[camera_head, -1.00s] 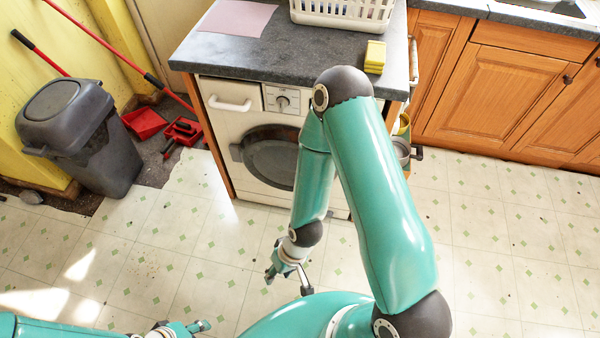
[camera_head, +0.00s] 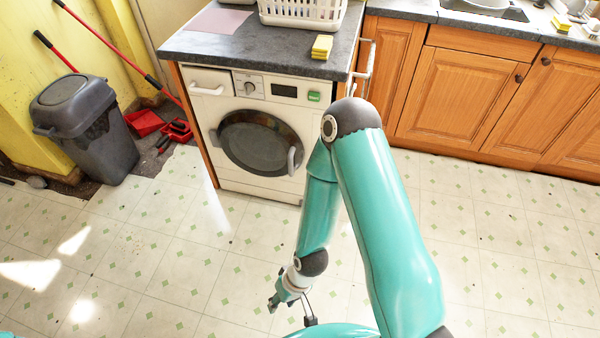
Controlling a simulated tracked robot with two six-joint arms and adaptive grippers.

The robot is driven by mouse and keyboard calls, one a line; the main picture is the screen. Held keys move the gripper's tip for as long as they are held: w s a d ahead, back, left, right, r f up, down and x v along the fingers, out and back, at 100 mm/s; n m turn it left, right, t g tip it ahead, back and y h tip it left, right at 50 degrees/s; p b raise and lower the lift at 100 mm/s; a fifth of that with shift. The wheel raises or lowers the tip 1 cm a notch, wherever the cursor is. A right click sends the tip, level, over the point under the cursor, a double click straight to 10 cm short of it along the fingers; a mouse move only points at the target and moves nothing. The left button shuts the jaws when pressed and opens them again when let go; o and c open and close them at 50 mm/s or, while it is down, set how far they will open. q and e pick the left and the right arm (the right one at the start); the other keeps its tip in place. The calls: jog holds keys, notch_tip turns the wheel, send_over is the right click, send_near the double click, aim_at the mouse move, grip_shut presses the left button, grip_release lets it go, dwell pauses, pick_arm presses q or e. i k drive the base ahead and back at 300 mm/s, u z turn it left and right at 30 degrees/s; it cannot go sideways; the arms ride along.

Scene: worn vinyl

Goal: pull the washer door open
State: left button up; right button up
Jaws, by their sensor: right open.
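The white washer (camera_head: 255,188) stands under the dark counter. Its round dark-glass door (camera_head: 256,142) looks closed. A pale handle (camera_head: 293,160) sits at the door's right edge. My right gripper (camera_head: 276,303) hangs low over the floor in front of the washer, well apart from the door and its handle. It is open and nothing shows between its fingers. My left gripper is out of view.
The counter (camera_head: 240,58) carries a white basket (camera_head: 300,12) and yellow sponges (camera_head: 321,46). A grey bin (camera_head: 85,130) and red dustpans (camera_head: 143,122) stand left of the washer. Wooden cabinets (camera_head: 465,98) line the right. The tiled floor in front is clear.

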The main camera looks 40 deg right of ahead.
aim_at(260, 142)
jog(key=u, duration=0.95)
jog(key=i, duration=1.1)
jog(key=z, duration=1.65)
jog(key=i, duration=0.6)
jog(key=u, duration=0.2)
jog(key=k, duration=0.6)
jog(key=z, duration=0.1)
